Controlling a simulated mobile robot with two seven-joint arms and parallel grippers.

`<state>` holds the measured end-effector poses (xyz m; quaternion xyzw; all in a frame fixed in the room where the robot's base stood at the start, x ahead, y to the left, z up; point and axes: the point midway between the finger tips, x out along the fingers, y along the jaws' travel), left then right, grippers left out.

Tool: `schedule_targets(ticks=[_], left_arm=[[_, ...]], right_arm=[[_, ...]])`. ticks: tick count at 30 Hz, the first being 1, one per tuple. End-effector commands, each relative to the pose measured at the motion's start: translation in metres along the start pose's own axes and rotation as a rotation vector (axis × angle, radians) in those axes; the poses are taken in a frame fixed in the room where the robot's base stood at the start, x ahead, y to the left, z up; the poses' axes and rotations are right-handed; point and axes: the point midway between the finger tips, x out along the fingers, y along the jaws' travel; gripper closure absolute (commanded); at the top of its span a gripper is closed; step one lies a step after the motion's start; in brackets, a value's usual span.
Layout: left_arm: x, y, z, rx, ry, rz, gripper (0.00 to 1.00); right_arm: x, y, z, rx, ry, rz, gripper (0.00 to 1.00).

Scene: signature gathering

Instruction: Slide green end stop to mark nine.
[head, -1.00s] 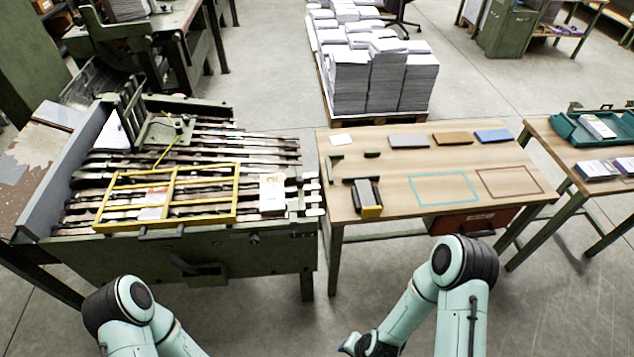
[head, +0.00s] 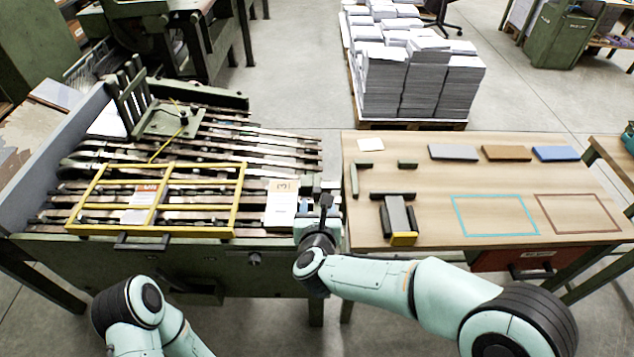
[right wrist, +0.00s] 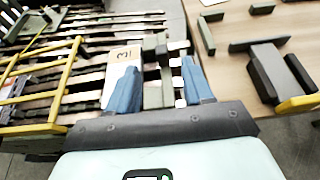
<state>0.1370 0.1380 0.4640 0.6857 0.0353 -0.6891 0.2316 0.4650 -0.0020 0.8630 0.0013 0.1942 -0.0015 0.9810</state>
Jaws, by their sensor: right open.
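A small grey-green block (head: 307,183), which looks like the end stop, stands at the right end of the machine's metal bars. In the right wrist view the block (right wrist: 155,48) lies beyond and between my fingertips, right of a numbered cream card (right wrist: 122,68). My right gripper (head: 322,197) is over the machine's right end, open, with two blue-grey fingers (right wrist: 162,80) apart; contact with the block cannot be told. Mark nine is not readable. My left arm shows at the bottom left, its gripper out of view.
A yellow frame (head: 240,200) lies over the bars. A dark green plate with a black knob (head: 184,117) is at the back. The wooden table (head: 440,185) at right holds several small green pieces, coloured blocks and two outlined areas. Paper stacks (head: 385,85) stand behind.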

Motion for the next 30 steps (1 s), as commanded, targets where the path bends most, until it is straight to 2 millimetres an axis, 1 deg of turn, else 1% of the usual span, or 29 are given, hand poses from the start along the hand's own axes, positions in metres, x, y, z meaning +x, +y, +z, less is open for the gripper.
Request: schedule_targets(ticks=[1,3,8,11,14,21,24,27,30], left_arm=[[0.013,-0.004,-0.006,-0.002,0.014,0.0,0.57],[0.018,-0.005,-0.012,-0.002,0.033,0.001,0.57],[0.02,-0.004,-0.018,-0.002,0.05,0.003,0.57],[0.019,-0.004,-0.018,-0.002,0.052,0.003,0.57],[0.02,-0.005,-0.02,-0.002,0.055,0.002,0.57],[0.022,-0.005,-0.023,-0.003,0.063,0.002,0.57],[0.022,-0.005,-0.023,-0.003,0.064,0.002,0.57],[0.022,-0.005,-0.023,-0.003,0.064,0.002,0.57],[0.022,-0.005,-0.023,-0.003,0.064,0.002,0.57]], right_arm=[[0.007,0.001,-0.015,0.002,0.003,0.002,0.49],[0.01,0.001,-0.022,0.001,0.006,0.002,0.49],[0.017,0.001,-0.025,0.0,0.008,0.002,0.49],[0.029,0.001,-0.024,-0.001,0.007,0.0,0.49],[0.048,0.001,-0.025,-0.001,0.008,0.0,0.49],[0.1,0.001,-0.025,-0.003,0.007,0.001,0.49],[0.118,0.001,-0.026,-0.003,0.008,0.001,0.49],[0.131,0.001,-0.025,-0.002,0.008,0.002,0.49],[0.14,0.001,-0.025,-0.002,0.009,0.002,0.49]])
